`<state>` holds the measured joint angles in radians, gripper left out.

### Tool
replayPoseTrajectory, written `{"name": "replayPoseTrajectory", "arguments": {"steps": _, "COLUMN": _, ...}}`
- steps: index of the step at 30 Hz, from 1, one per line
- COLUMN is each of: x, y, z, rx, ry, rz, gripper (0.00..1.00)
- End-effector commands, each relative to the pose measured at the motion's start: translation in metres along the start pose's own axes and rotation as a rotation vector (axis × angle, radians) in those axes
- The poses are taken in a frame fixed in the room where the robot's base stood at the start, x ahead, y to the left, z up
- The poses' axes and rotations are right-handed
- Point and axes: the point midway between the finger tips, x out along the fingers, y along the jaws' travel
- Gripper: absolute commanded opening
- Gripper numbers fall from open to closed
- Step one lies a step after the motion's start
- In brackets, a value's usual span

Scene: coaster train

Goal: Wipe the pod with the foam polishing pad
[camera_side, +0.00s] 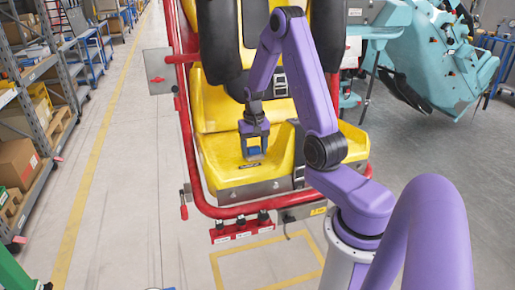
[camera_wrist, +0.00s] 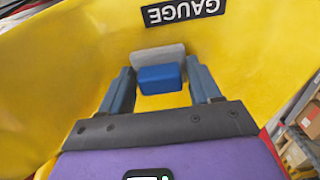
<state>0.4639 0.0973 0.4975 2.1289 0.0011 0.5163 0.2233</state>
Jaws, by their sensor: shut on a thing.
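The foam polishing pad (camera_wrist: 160,78) shows in the wrist view as a blue block on a pale grey-white layer. It sits between the fingertips of my gripper (camera_wrist: 160,72), which is shut on it. In the side view my gripper (camera_side: 254,146) points down over the yellow seat pod (camera_side: 225,172), with the pad (camera_side: 255,154) at its tips. The pad is at or very close to the yellow surface; I cannot tell if it touches. The yellow pod surface (camera_wrist: 60,60) fills most of the wrist view.
A black "GAUGE" label (camera_wrist: 184,11) is on the yellow surface beyond the pad. Black restraints (camera_side: 220,45) hang above the seat, and a red tube frame (camera_side: 188,140) surrounds it. Shelving (camera_side: 40,70) stands left, a teal machine (camera_side: 440,60) right. The left aisle is clear.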

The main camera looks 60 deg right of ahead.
Motion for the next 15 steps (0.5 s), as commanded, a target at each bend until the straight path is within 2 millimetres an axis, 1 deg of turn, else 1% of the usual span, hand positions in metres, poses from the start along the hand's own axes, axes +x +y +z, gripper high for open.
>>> {"name": "replayPoseTrajectory", "arguments": {"steps": 1, "x": 0.000, "y": -0.005, "z": 0.001, "rx": -0.003, "ry": -0.001, "rz": 0.000, "gripper": 0.30}}
{"name": "replayPoseTrajectory", "arguments": {"steps": 15, "x": 0.000, "y": -0.048, "z": 0.000, "rx": -0.003, "ry": -0.001, "rz": 0.000, "gripper": 0.30}}
